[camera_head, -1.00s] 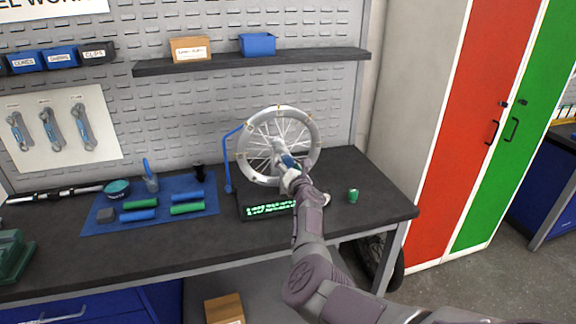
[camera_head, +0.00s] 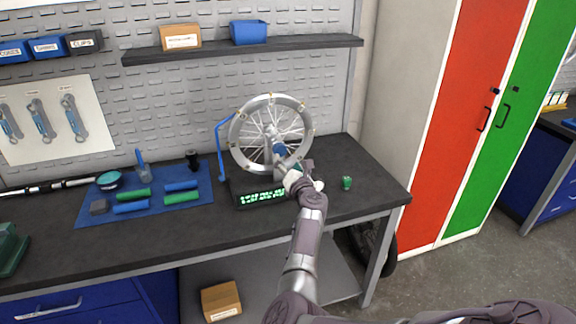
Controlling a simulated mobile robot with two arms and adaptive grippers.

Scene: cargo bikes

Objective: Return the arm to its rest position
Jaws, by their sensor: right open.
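My right arm comes in from the bottom right and reaches over the front of the workbench (camera_head: 120,240). My right gripper (camera_head: 274,146) is in front of the spoked wheel (camera_head: 303,125), near its hub. It is open, and I cannot tell whether it touches the wheel. The wheel stands upright on a dark stand with a green lit display (camera_head: 263,197) and a blue side arm (camera_head: 219,150). The gripper and wrist hide part of the wheel's lower middle. My left gripper is not in view.
A blue mat (camera_head: 90,213) with green and blue grips lies left of the wheel. A small green cup (camera_head: 347,183) stands to its right. A shelf (camera_head: 140,57) with boxes hangs behind. Red (camera_head: 450,130) and green (camera_head: 520,110) locker doors are at the right.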

